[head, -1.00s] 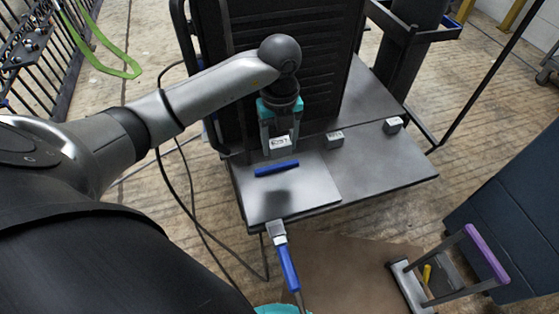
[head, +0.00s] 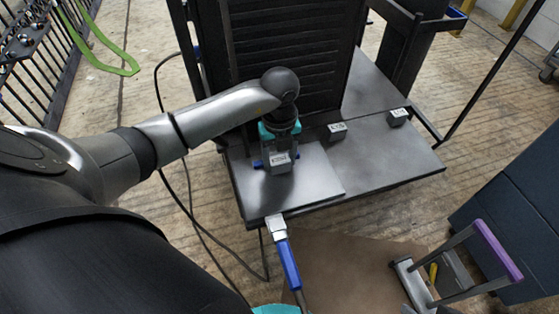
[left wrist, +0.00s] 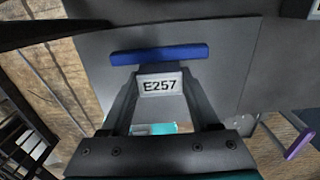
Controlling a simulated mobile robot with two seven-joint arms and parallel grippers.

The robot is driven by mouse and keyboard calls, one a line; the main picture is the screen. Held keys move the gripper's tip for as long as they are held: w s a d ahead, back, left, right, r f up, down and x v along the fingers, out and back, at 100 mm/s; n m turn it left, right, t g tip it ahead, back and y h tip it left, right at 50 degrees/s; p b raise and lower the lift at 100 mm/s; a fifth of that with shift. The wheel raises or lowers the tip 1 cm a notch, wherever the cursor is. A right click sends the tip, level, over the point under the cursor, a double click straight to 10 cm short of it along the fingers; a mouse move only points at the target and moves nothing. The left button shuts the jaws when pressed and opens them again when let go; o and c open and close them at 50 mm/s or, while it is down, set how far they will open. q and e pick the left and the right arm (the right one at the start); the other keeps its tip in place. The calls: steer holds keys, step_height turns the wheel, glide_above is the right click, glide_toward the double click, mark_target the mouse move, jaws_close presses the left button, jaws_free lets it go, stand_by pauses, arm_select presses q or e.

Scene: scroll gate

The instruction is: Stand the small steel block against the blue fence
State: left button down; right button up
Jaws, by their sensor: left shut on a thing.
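The blue fence (head: 257,163) is a short bar on the pale steel plate (head: 305,188). Its middle is hidden in the head view, but its full length shows in the left wrist view (left wrist: 160,54). My left gripper (head: 280,152) is shut on the small steel block (head: 280,163), with a finger on each side. The block's label reads E257 in the left wrist view (left wrist: 161,85). The block is on the near side of the fence, close to it. I cannot tell whether it touches the fence or the plate. My right gripper is not in view.
Two other small labelled blocks stand on the dark table, one beside the plate (head: 336,131) and one farther right (head: 397,117). A dark ribbed panel (head: 290,60) rises behind the plate. The plate's right part is clear.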

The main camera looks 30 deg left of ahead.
mark_target(280, 159)
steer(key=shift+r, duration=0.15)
arm_select(q)
steer(key=shift+f, duration=0.2)
steer(key=shift+c, duration=0.6)
jaws_free()
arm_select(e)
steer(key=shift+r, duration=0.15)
arm_select(q)
steer(key=shift+r, duration=0.1)
steer(key=shift+r, duration=0.2)
step_height(280, 159, up, 12)
steer(key=p, duration=0.5)
steer(key=shift+f+p, duration=0.15)
steer(key=shift+p, duration=0.25)
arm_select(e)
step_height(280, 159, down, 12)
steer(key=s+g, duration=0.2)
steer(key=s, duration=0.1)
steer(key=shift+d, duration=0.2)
